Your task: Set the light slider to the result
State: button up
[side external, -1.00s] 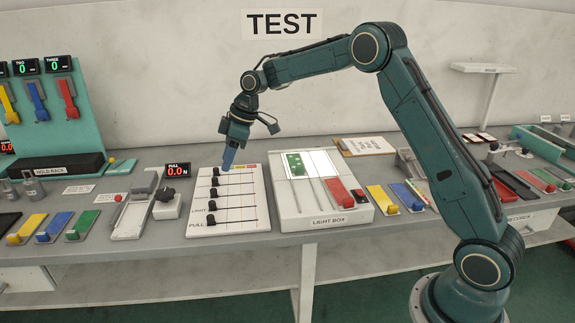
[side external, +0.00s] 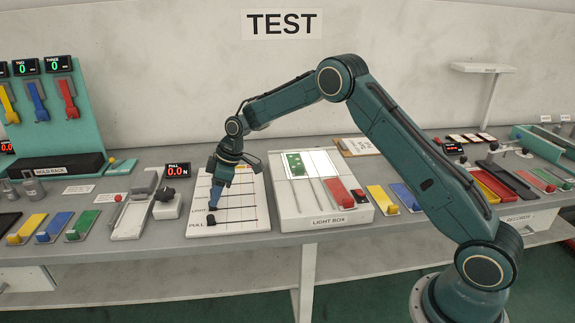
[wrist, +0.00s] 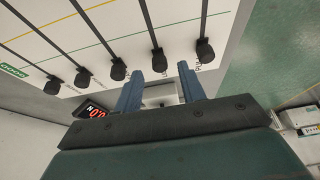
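The white slider board (side external: 235,230) has several dark knobs on thin tracks, all at the left ends. The slider with the LIGHT label (side external: 212,210) is second from the front; its knob is hidden by my gripper (side external: 213,200) in the side view. The PULL knob (side external: 211,219) is in front of it. In the wrist view my gripper (wrist: 160,68) points down at the board with its two blue fingers apart. The light knob (wrist: 159,60) shows between the fingertips, and the PULL knob (wrist: 205,50) lies just right of the right finger. I cannot tell whether the fingers touch the light knob.
The light box (side external: 330,205), with a green patterned card (side external: 295,163) and a red block (side external: 338,190), stands right of the board. A small force device (side external: 167,205) with a red readout (side external: 178,170) stands to the left. Neighbouring knobs are close to the fingers.

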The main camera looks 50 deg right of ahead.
jog(key=shift+x, duration=1.15)
grip_shut()
